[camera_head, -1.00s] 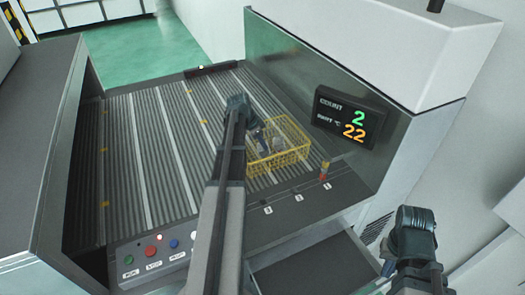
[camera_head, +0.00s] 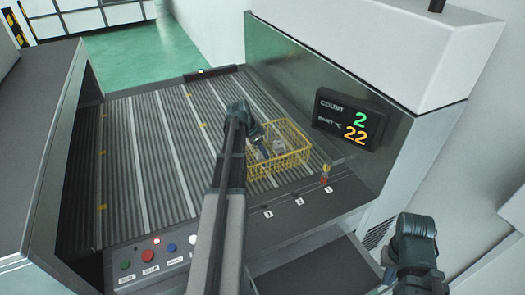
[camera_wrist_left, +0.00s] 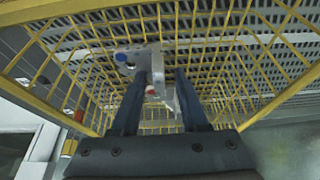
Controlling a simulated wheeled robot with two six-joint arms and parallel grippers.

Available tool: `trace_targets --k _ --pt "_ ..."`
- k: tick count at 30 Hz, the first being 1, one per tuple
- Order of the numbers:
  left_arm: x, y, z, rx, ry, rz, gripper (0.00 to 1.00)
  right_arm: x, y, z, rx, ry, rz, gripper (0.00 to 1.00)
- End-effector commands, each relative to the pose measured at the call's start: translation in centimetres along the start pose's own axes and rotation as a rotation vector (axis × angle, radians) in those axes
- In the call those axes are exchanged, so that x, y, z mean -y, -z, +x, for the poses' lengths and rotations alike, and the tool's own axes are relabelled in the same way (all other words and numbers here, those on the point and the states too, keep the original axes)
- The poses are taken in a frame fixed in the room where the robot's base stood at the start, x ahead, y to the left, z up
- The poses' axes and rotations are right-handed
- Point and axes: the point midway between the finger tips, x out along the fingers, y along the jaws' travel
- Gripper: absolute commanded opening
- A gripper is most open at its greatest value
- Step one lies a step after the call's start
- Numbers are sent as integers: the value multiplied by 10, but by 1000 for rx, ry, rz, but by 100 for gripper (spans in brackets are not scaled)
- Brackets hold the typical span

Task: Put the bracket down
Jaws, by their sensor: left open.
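The bracket appears to be a pale grey casting with holes (camera_wrist_left: 140,58) inside the yellow wire basket (camera_wrist_left: 40,104), seen beyond my fingertips in the left wrist view. Another grey part with a red spot shows close by it, and I cannot tell whether they are separate pieces. My left gripper (camera_wrist_left: 166,76) is open, its two dark fingers reaching down into the basket. In the head view, my left gripper (camera_head: 262,150) is at the left side of the basket (camera_head: 306,158), with grey metal (camera_head: 279,147) beside it.
The basket stands on a ribbed conveyor (camera_head: 150,150) inside a grey machine. A display (camera_head: 346,120) on the right wall reads count 2 and 22. A button panel (camera_head: 150,257) is at the front edge. The conveyor left of my arm is clear.

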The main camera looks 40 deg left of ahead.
Motion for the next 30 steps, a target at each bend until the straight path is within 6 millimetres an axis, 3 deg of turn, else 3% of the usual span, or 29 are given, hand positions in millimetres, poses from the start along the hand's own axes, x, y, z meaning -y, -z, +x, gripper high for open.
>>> trace_targets --k 11,24,30 --pt "0 3 -23 0 0 -1 44 -2 -1 -22 0 1 3 0" --pt "0 4 -95 0 0 -1 44 -8 -6 -89 3 1 0 0" --pt "0 3 -119 0 0 -1 44 -10 -7 -110 4 2 7 0"
